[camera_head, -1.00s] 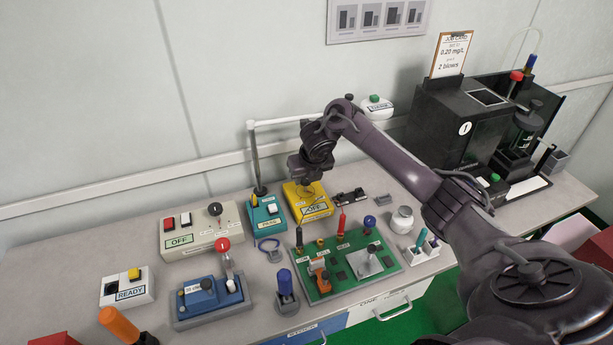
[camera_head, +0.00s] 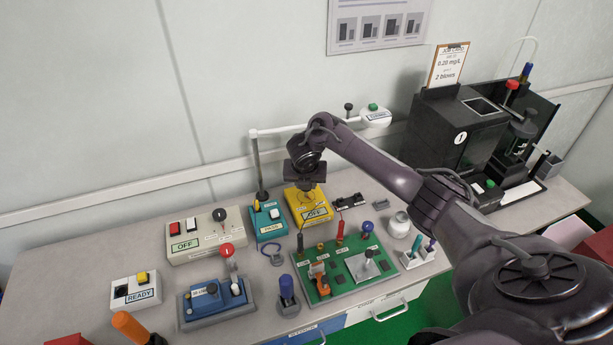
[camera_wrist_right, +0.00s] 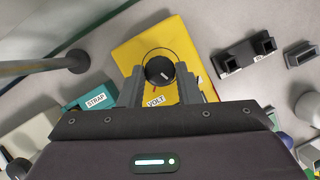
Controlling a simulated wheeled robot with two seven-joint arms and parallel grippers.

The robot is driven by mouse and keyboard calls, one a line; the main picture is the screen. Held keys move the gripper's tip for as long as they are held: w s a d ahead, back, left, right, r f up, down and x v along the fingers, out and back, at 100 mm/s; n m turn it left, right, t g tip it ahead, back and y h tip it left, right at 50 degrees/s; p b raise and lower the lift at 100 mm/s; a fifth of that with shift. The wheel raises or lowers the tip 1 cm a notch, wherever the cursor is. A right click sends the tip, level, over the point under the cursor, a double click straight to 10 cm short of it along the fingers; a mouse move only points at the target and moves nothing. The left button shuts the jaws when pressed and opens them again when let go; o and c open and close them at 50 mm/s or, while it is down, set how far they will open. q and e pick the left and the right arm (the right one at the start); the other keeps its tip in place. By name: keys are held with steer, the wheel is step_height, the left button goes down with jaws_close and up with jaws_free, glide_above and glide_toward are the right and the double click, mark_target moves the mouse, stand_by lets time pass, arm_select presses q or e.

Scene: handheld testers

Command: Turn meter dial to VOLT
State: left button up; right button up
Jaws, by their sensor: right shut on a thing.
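In the right wrist view the meter (camera_wrist_right: 140,50) has a round black dial (camera_wrist_right: 160,70) with a white pointer mark. A VOLT label (camera_wrist_right: 154,101) is on the side of the dial nearest the gripper. My right gripper (camera_wrist_right: 161,82) has one finger on each side of the dial and is shut on it. In the head view the gripper hides the dial. My left gripper is not in view.
A teal tester (camera_head: 268,222) and a grey tester box (camera_head: 203,243) stand left of the meter. A green board (camera_head: 338,288) with probes is in front. A thin white arm on a post (camera_head: 258,165) rises behind. Black holders (camera_head: 349,202) lie to the right.

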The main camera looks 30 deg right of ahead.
steer(key=m+p, duration=0.1)
steer(key=m, duration=0.1)
steer(key=m+g+p, duration=0.1)
steer(key=shift+w+a+r+m+h+p, duration=0.15)
steer(key=shift+r+m+h+p, duration=0.1)
steer(key=shift+m+h+p, duration=0.15)
steer(key=m+g+p, duration=0.1)
steer(key=m, duration=0.1)
steer(key=shift+w+f+m+h, duration=0.1)
steer(key=shift+m+h, duration=0.2)
steer(key=m, duration=0.1)
steer(key=m+g, duration=0.1)
steer(key=shift+w+a+f+m, duration=0.1)
steer(key=shift+w+m, duration=0.05)
steer(key=shift+m, duration=0.25)
steer(key=shift+w+m+g+b, duration=0.15)
steer(key=shift+m+g+b, duration=0.75)
steer(key=shift+m, duration=1.3)
steer(key=o, duration=1)
steer(key=shift+p+v, duration=0.65)
steer(key=shift+v, duration=3.2)
